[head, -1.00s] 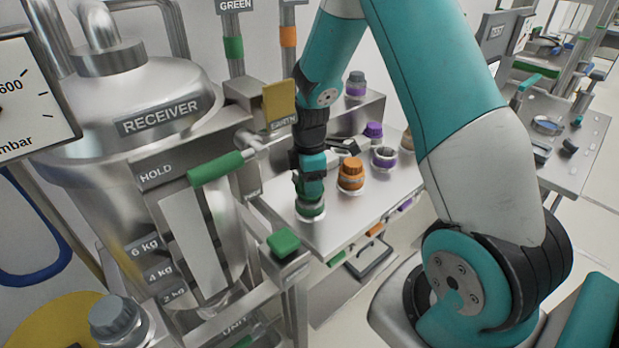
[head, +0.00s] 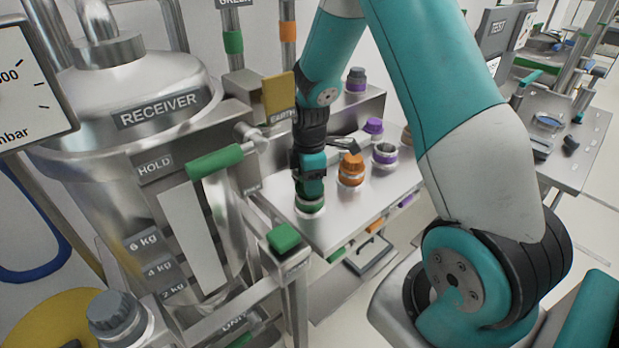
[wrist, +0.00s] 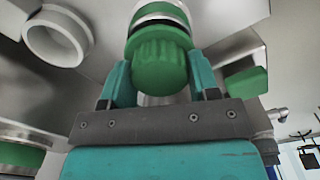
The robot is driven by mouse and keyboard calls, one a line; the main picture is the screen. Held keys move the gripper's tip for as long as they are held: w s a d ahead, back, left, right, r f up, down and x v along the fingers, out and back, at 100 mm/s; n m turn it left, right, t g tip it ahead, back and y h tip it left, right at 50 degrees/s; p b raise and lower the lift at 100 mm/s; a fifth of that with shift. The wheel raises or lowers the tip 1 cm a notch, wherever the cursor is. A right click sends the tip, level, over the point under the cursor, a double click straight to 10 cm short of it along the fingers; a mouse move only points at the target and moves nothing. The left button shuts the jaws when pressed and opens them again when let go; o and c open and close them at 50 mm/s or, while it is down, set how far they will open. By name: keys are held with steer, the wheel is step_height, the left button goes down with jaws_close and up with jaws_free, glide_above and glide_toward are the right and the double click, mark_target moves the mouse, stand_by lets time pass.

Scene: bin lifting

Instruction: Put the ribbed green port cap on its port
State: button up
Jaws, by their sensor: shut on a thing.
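The ribbed green port cap (wrist: 160,66) sits between the two fingers of my gripper (wrist: 160,72) in the wrist view, held from both sides. Its flange lies against or very close to the metal collar of the green-banded port (wrist: 160,18); I cannot tell whether it is fully seated. In the head view my gripper (head: 309,190) points down over the same port (head: 310,208) at the near left of the metal bench. There the fingers mostly hide the cap.
An orange-capped port (head: 351,172) and purple-banded ports (head: 384,155) stand to the right on the bench (head: 335,220). A green-handled lever (head: 215,163) and the receiver tank (head: 150,90) are close on the left. A green block (head: 284,238) stands in front.

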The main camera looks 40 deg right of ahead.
steer(key=shift+f+b, duration=0.35)
steer(key=shift+f, duration=0.2)
stand_by(0.6)
steer(key=o, duration=1.2)
steer(key=shift+c, duration=0.2)
step_height(320, 180, up, 18)
steer(key=b, duration=0.1)
steer(key=shift+f, duration=0.25)
